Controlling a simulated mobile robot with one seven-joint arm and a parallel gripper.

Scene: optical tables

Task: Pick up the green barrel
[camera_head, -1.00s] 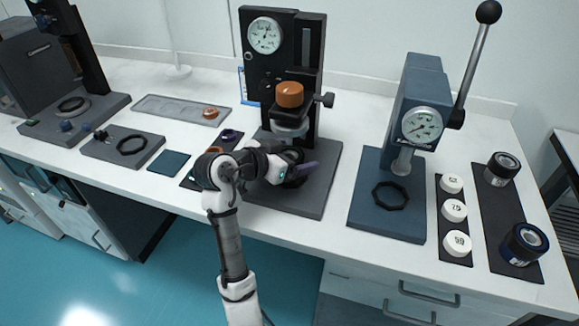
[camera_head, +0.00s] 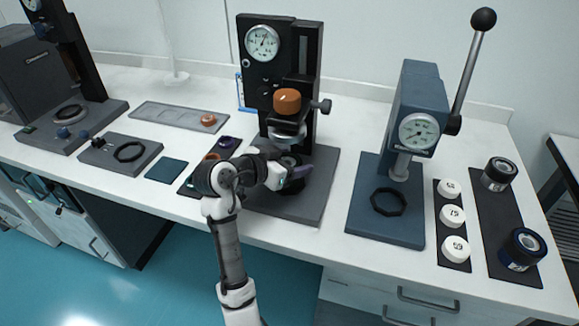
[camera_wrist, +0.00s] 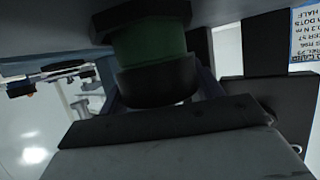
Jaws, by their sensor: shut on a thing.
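The green barrel (camera_wrist: 158,45) shows in the wrist view as a dark green cylinder with a wider black rounded end (camera_wrist: 158,82). My gripper (camera_head: 297,173) is shut on it, with purple fingers beside its black end. In the head view the gripper is low over the base of the middle press (camera_head: 310,205), under the press head. No green shows there; my wrist and fingers hide most of the barrel. I cannot tell whether the barrel touches the base.
An orange-brown cap (camera_head: 287,101) sits on the press above my gripper. A blue lever press (camera_head: 402,120) stands to the right, with white caps (camera_head: 452,216) and dark jars (camera_head: 522,250) beyond. A dark mat with rings (camera_head: 208,172) lies left of my gripper.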

